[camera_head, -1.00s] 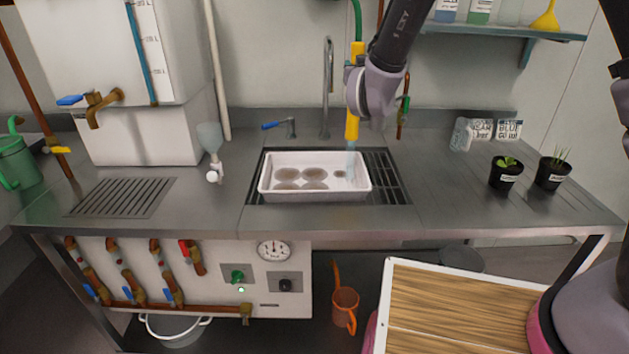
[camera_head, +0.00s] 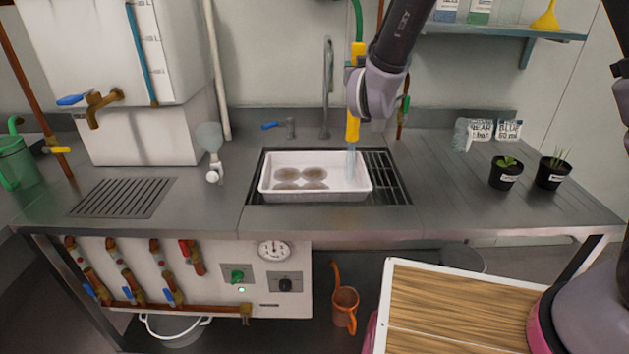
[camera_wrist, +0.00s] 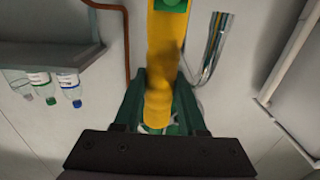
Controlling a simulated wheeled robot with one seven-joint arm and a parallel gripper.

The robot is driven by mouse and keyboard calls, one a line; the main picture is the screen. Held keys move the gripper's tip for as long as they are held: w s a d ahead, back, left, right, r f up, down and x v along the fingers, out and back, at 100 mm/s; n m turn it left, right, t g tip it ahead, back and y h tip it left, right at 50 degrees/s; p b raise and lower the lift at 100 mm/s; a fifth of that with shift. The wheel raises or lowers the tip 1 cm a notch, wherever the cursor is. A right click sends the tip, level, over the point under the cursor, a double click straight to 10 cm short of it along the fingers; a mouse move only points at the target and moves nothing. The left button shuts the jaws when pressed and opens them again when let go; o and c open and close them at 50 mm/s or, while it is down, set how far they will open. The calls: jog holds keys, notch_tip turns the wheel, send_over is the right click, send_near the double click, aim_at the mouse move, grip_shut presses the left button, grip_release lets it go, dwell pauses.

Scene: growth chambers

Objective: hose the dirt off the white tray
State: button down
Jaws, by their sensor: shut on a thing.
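The white tray (camera_head: 268,184) lies level over the sink grating. Several brown dirt patches (camera_head: 314,173) mark its left and middle floor; its right part looks clean. My gripper (camera_wrist: 160,118) is shut on the yellow hose wand (camera_head: 353,125), with a green finger on each side of it in the wrist view. The wand points down over the right end of the tray. A pale water jet (camera_head: 350,163) falls from its tip onto the tray floor. In the head view my arm partly hides the grip.
A steel faucet (camera_head: 328,90) and a blue-handled tap (camera_head: 289,127) stand behind the sink. Two potted plants (camera_head: 505,173) stand on the right counter. A white dispenser (camera_head: 213,168) stands left of the sink. The green hose (camera_head: 357,20) hangs from above.

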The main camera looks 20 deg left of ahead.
jog(key=shift+v, duration=2.6)
jog(key=shift+a, duration=0.1)
jog(key=s+a, duration=0.2)
jog(key=a, duration=0.8)
jog(key=shift+s, duration=0.4)
jog(key=shift+w+r, duration=0.15)
jog(key=shift+w, duration=0.05)
jog(key=shift+w+a, duration=1.9)
jog(key=shift+w, duration=0.3)
